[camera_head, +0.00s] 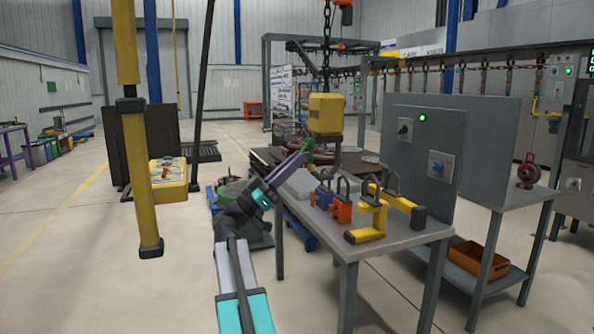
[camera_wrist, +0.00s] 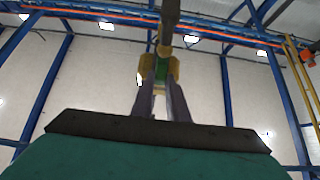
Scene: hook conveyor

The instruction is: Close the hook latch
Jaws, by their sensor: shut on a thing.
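A yellow hook block (camera_head: 325,113) hangs from a dark chain above the workbench in the head view. A small green part (camera_head: 310,154), apparently the hook latch, shows just below and left of the block. My gripper (camera_head: 306,152) reaches up to it from the lower left. In the wrist view my gripper (camera_wrist: 161,82) has its two fingers close together around the green part (camera_wrist: 161,73). A dark upright piece (camera_wrist: 168,22), possibly the hook, rises just beyond the fingertips. Whether the latch is closed cannot be told.
The grey workbench (camera_head: 408,239) below holds padlock-like items, a yellow bracket (camera_head: 368,222) and an orange block (camera_head: 341,212). A grey control panel (camera_head: 424,150) stands at its right. Open floor lies left of the arm.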

